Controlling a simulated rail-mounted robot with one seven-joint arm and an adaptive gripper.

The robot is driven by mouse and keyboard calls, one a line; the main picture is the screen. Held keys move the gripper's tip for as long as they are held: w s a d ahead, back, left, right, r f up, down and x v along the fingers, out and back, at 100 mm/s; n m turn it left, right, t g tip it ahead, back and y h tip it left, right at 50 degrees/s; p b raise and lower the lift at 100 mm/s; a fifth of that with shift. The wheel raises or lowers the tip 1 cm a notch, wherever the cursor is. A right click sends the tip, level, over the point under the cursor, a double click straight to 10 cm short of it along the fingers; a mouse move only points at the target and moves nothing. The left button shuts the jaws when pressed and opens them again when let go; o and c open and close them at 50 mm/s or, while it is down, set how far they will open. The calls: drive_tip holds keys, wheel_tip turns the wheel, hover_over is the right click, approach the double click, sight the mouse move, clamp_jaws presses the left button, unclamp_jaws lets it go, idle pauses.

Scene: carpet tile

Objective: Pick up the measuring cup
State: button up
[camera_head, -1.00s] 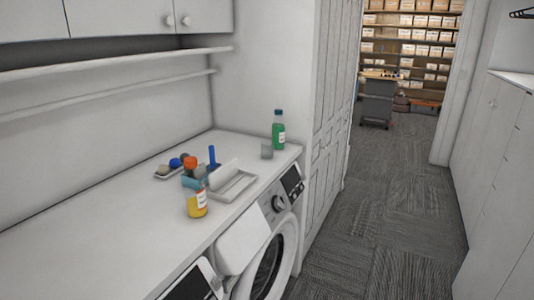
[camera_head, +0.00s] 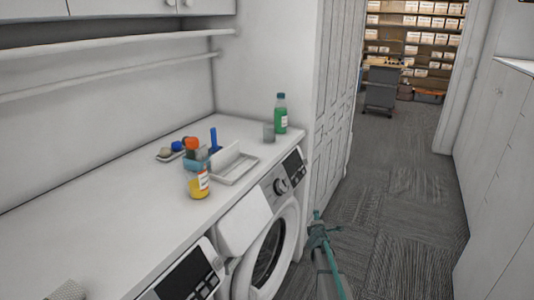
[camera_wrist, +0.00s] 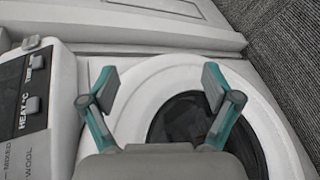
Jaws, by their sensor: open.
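A small grey, see-through cup (camera_head: 268,133), which looks like the measuring cup, stands on the white counter at its far end, beside a green bottle (camera_head: 281,114). My gripper (camera_head: 319,228) is right of the washing machine front, over the carpet side, clear of the cup. In the wrist view my gripper (camera_wrist: 160,80) has its two teal fingers spread with nothing between them. A washing machine (camera_wrist: 255,95) with its round door shows behind the fingers. I cannot make out the cup surely in the wrist view.
On the counter (camera_head: 110,200) stand a yellow bottle (camera_head: 198,180), a white tray (camera_head: 237,168), a blue upright tool (camera_head: 214,140) and several small balls. A wall closes the counter's far end. The carpeted aisle is open.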

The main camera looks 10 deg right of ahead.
drive_tip(key=w+a+r+n+t+y, duration=0.1)
drive_tip(key=w+r+n+t, duration=0.1)
drive_tip(key=w+r+n, duration=0.45)
drive_tip(key=w+r+n+t+y, duration=0.1)
drive_tip(key=w+r+y, duration=0.15)
drive_tip(key=r, duration=0.75)
drive_tip(key=w+a+r+n+t, duration=0.1)
drive_tip(key=w+r+n+t, duration=0.1)
drive_tip(key=w+r+n, duration=0.35)
drive_tip(key=w+a+r+n+y+p, duration=0.1)
drive_tip(key=a+r+n+y+p, duration=0.15)
drive_tip(key=a+r, duration=0.55)
drive_tip(key=n+h+p, duration=0.1)
drive_tip(key=n+p, duration=0.2)
drive_tip(key=p, duration=0.2)
approach(270, 133)
drive_tip(key=shift+w+d+r, duration=0.2)
drive_tip(key=shift+w, duration=0.3)
drive_tip(key=shift+w+d+r, duration=0.2)
drive_tip(key=shift+w, duration=0.35)
drive_tip(key=shift+a, duration=0.4)
drive_tip(key=shift+w+a, duration=0.15)
drive_tip(key=shift+w, duration=0.1)
drive_tip(key=w, duration=1)
drive_tip(key=shift+w+f+b, duration=0.15)
drive_tip(key=shift+f+b, duration=0.15)
